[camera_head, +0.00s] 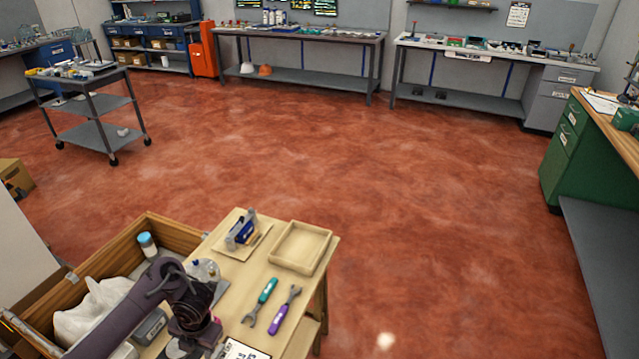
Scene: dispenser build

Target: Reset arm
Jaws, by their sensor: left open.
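My left arm (120,310) comes in from the lower left, bends over a small wooden table and points down. My left gripper (197,338) is at its end, low over the near left part of the tabletop. It is open; its fingertips are small and dark, and I see nothing held between them. The arm hides part of the tabletop and of the wooden crate beside it. My right gripper is not in view.
The wooden table (262,268) bears an empty wooden tray (300,247), a teal wrench-like tool (260,301), a purple one (285,309) and a blue boxy item (242,230). A wooden crate (190,238) adjoins it at left. Open red floor (400,200) lies beyond.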

